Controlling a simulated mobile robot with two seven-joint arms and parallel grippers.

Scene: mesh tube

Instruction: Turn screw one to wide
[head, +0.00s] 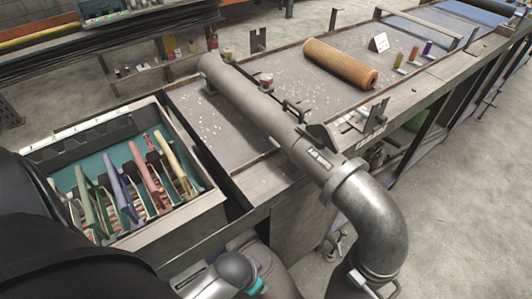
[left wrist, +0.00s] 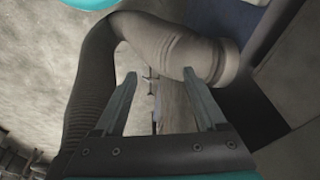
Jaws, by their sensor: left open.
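No screw can be told apart for certain. A small upright metal bracket (head: 376,113) stands on the bench's front edge, above a label plate (head: 370,142) too small to read. The orange-brown mesh tube (head: 340,64) lies on the bench top behind it. My left gripper (left wrist: 160,73) shows in the left wrist view with its two fingers apart and nothing between them. A large bent pipe (left wrist: 165,45) passes beyond its fingertips. In the head view its fingers cannot be made out. My right gripper is not seen.
A long grey pipe (head: 250,100) crosses the bench and joins a metal elbow (head: 372,205) that bends down over the front edge. A crate (head: 160,230) with several coloured handles stands at the left. Bare floor lies at the right.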

